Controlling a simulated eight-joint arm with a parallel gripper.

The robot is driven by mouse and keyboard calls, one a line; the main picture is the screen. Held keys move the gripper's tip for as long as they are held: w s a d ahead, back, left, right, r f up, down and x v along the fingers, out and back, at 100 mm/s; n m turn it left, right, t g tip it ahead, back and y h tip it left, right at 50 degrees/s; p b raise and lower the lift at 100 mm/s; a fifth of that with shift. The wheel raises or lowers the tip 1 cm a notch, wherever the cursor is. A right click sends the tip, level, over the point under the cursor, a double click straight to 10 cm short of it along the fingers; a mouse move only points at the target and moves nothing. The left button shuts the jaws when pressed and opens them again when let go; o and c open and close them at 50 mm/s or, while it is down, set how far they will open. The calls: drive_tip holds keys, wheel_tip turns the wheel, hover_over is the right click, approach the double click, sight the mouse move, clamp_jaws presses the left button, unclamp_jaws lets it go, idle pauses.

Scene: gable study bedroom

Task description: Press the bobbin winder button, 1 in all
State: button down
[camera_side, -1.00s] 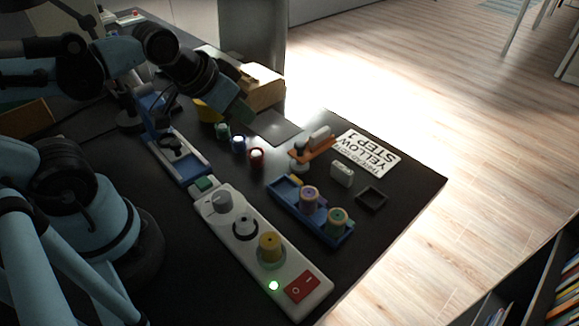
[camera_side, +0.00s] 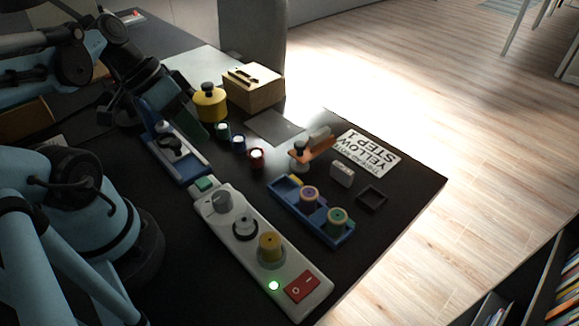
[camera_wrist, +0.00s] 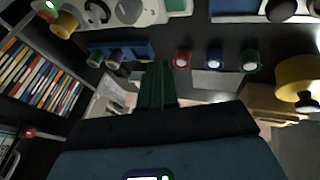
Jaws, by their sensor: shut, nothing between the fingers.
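The white winder unit (camera_side: 222,232) lies on the dark table with a grey knob, a white and black dial, a yellow spool (camera_side: 269,246), a lit green lamp (camera_side: 274,286) and a red rocker switch (camera_side: 301,287). A green button-like block (camera_side: 205,184) sits at its far end; it also seems to show in the wrist view (camera_wrist: 176,5). Which part is the winder button is not labelled. My gripper (camera_side: 203,137) is shut and empty, above the table behind the green block and apart from it. Its shut fingers (camera_wrist: 157,66) show in the wrist view.
A blue stand (camera_side: 180,160) is just left of my gripper. A blue tray (camera_side: 318,229) with spools lies right of the winder.

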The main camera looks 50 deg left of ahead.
sight(201, 180)
drive_tip(key=shift+s+d+r+m+t+h, duration=0.15)
drive_tip(key=shift+s+r+m+t+h, duration=0.2)
drive_tip(key=shift+s+r+h, duration=0.4)
drive_tip(key=shift+f, duration=0.2)
drive_tip(key=shift+f, duration=4.2)
drive_tip(key=shift+f, duration=0.15)
drive_tip(key=shift+f, duration=0.3)
drive_tip(key=shift+f, duration=0.45)
drive_tip(key=shift+r, duration=0.85)
